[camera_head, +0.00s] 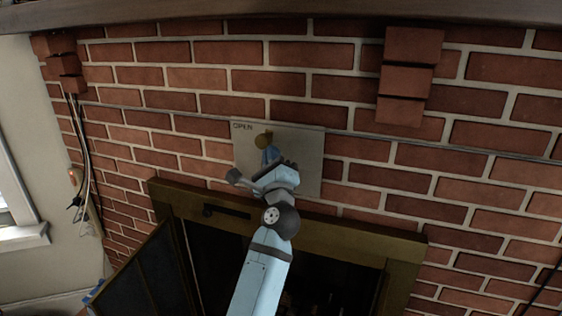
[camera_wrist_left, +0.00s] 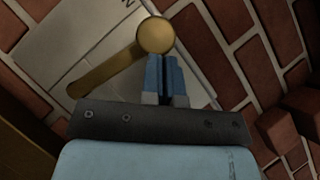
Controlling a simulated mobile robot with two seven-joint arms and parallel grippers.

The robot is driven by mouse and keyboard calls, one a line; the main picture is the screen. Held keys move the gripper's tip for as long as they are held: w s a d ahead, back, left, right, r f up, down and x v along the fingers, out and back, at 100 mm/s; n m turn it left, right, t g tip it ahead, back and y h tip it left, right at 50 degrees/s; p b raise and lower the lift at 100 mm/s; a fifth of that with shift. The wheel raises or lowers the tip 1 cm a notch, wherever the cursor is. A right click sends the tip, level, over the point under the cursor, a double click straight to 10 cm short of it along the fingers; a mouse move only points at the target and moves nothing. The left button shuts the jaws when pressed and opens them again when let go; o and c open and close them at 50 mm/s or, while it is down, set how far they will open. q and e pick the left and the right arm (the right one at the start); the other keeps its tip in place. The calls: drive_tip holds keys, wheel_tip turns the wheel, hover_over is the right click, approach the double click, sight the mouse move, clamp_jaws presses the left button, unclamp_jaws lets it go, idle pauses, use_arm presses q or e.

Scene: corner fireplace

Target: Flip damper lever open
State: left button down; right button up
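My left gripper (camera_head: 270,154) is in front of the plate, hiding part of the lever. Its blue fingers (camera_wrist_left: 165,62) are together, with nothing seen between them, tips beside the round end's lower right edge. I cannot tell whether they touch it. My right gripper is not in view.
A brick wall (camera_head: 480,150) surrounds the plate. Below is the fireplace's brass frame (camera_head: 350,240), with a dark door (camera_head: 150,275) swung out at left. Stepped bricks (camera_head: 408,78) jut out at upper right, under a mantel (camera_head: 300,10). Cables hang at left.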

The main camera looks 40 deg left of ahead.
use_arm(q)
drive_tip(key=shift+s+a+r, duration=0.15)
drive_tip(key=shift+a+r, duration=0.35)
drive_tip(key=shift+a, duration=0.2)
drive_tip(key=shift+r, duration=0.15)
